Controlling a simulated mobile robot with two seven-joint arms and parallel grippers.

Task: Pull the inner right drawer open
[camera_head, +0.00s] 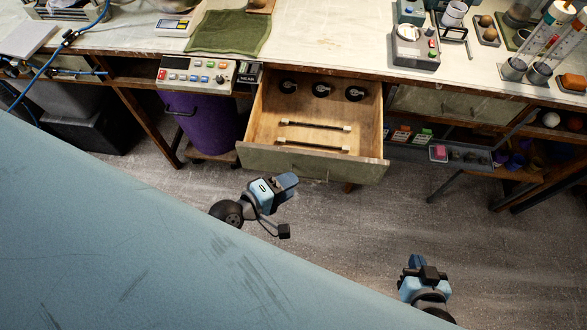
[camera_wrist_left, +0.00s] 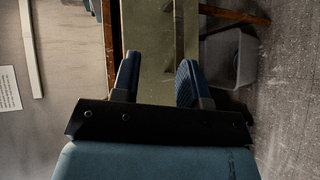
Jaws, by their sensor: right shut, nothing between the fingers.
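A wooden drawer (camera_head: 315,100) under the bench is pulled out, with its greenish front (camera_head: 310,163) facing me. Three dark round items and two thin rods lie inside. To its right, a greenish closed panel (camera_head: 440,105) sits under the bench top; I cannot tell whether it is a drawer. My left gripper (camera_head: 288,182) is just in front of the open drawer's front, below its middle. In the left wrist view its fingers (camera_wrist_left: 158,78) are apart with nothing between them, before a greenish panel (camera_wrist_left: 153,40). My right gripper (camera_head: 420,265) is shut and empty, lower right, over the floor.
A purple bin (camera_head: 203,125) stands left of the open drawer, below a button panel (camera_head: 195,73). A narrow shelf tray (camera_head: 465,158) with small items juts out at right. Glassware and instruments crowd the bench's right end. The floor (camera_head: 370,220) between my grippers is clear.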

